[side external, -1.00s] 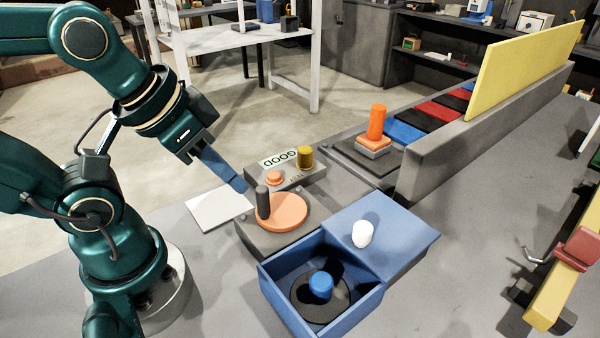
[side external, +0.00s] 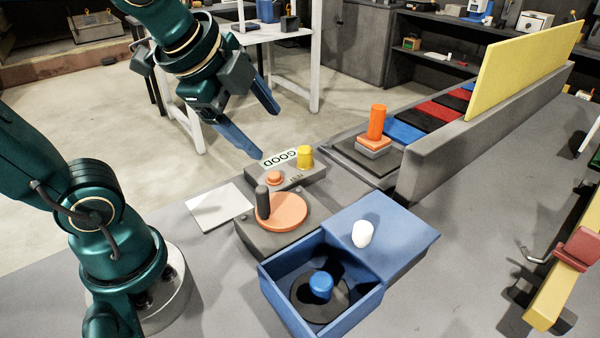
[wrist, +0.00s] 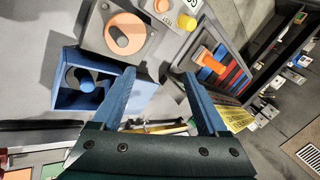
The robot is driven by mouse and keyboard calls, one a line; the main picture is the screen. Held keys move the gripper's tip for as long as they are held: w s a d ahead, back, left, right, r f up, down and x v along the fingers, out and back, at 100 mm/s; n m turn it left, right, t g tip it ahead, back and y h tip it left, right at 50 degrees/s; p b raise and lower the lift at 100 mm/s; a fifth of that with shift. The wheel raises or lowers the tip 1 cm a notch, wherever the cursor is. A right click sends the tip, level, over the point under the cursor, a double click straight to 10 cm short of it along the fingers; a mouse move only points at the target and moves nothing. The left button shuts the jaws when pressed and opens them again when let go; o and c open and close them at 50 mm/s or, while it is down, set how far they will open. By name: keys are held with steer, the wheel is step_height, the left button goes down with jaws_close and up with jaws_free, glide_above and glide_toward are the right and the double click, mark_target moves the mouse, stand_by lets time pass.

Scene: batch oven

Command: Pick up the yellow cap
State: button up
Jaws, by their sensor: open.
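The yellow cap (side external: 305,156) stands upright on the grey panel with the GOOD label in the side view. It also shows near the top of the wrist view (wrist: 187,22). My gripper (side external: 268,132) is open and empty. It is raised above and to the left of the cap in the side view, apart from it. In the wrist view its two blue fingers (wrist: 158,95) are spread wide, and the cap lies beyond their tips.
An orange button (side external: 274,177) sits beside the cap on the panel (side external: 290,181). An orange disc (side external: 287,213) with a dark handle is in front. A blue box (side external: 402,227) carries a white piece and holds a blue knob. An orange cylinder (side external: 377,122) stands to the right.

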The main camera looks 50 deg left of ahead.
steer(key=w+a+m, duration=0.2)
steer(key=w+m, duration=0.3)
steer(key=m+g+y, duration=0.2)
steer(key=m+g, duration=0.1)
steer(key=m, duration=0.6)
glide_above(305, 149)
steer(key=d, duration=0.2)
step_height(305, 149, down, 8)
steer(key=shift+g, duration=0.3)
steer(key=f, duration=0.2)
steer(key=a+f, duration=0.1)
steer(key=f, duration=0.2)
steer(key=a+f, duration=0.1)
steer(key=f, duration=0.1)
steer(key=shift+s+f, duration=0.1)
steer(key=shift+f, duration=0.3)
steer(key=shift+a+f, duration=0.15)
steer(key=shift+f, duration=0.25)
steer(key=shift+c, duration=0.3)
jaws_close()
